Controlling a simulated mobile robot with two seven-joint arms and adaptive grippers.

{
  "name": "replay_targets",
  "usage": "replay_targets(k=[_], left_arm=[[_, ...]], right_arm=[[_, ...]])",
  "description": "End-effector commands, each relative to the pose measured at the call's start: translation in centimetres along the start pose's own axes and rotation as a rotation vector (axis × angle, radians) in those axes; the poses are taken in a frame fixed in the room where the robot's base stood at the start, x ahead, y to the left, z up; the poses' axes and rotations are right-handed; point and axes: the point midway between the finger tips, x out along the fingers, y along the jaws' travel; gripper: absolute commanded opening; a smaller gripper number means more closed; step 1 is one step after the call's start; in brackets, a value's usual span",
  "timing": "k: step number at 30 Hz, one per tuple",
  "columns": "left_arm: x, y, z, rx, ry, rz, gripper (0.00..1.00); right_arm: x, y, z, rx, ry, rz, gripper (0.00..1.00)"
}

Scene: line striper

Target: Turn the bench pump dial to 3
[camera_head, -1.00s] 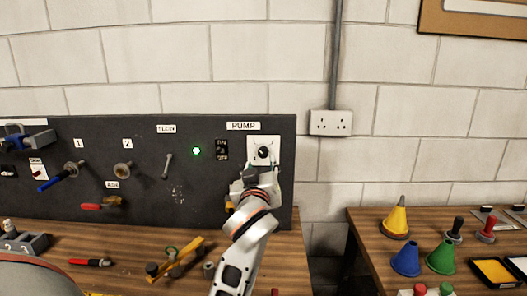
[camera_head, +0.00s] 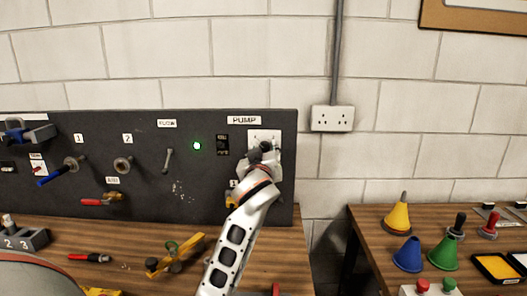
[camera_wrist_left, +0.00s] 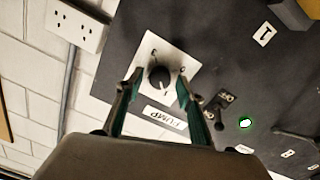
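The pump dial is a black round knob on a white plate, under the PUMP label (camera_head: 244,120) on the dark panel. In the left wrist view the dial (camera_wrist_left: 159,77) shows a pale pointer line, and its white plate (camera_wrist_left: 152,48) carries small marks too blurred to read. My left gripper (camera_wrist_left: 156,84) is open, with one finger on each side of the dial and gaps visible to the knob. In the head view my left gripper (camera_head: 264,155) covers most of the dial and the lower plate. My right gripper is not in view.
A wall socket (camera_head: 332,118) is to the right. Tools lie on the bench below, and coloured cones (camera_head: 397,216) stand on the right table.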

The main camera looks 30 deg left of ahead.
Motion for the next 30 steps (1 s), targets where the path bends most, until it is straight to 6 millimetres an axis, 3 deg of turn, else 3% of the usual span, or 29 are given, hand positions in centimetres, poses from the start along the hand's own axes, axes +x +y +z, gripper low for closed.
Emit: replay_targets(k=[1, 3, 4, 17, 30], left_arm=[[0.0, 0.0, 0.0, 0.0, 0.0, 0.0, 0.22], [0.0, 0.0, 0.0, 0.0, 0.0, 0.0, 0.03], [0.0, 0.0, 0.0, 0.0, 0.0, 0.0, 0.01], [0.0, 0.0, -0.1, 0.064, -0.003, -0.002, 0.01], [0.0, 0.1, -0.1, 0.411, -0.013, -0.005, 0.01]], right_arm=[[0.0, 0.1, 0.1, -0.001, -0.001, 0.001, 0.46], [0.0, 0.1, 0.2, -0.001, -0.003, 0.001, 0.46], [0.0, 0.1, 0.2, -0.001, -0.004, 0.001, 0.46], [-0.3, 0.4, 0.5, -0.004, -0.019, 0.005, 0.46], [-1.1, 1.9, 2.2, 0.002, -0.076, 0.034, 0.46]])
